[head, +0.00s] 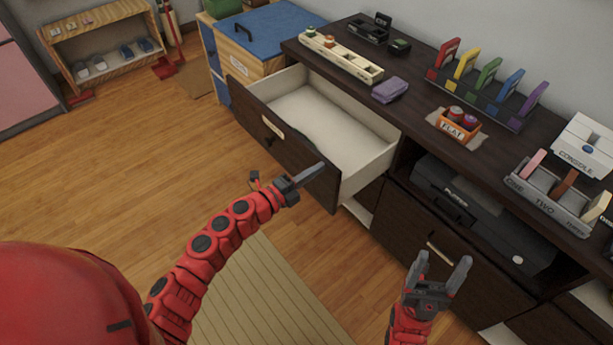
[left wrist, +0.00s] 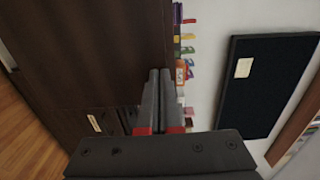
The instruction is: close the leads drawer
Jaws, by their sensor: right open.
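My right gripper (head: 443,265) is open and empty before the lower cabinet front.
The dark cabinet top (head: 400,110) carries a cream tray (head: 340,55), a purple cloth (head: 389,89), an orange box (head: 457,124) and colored holders. A black case (head: 480,210) sits in the open shelf. A blue-lidded wooden box (head: 262,35) stands left of the drawer.

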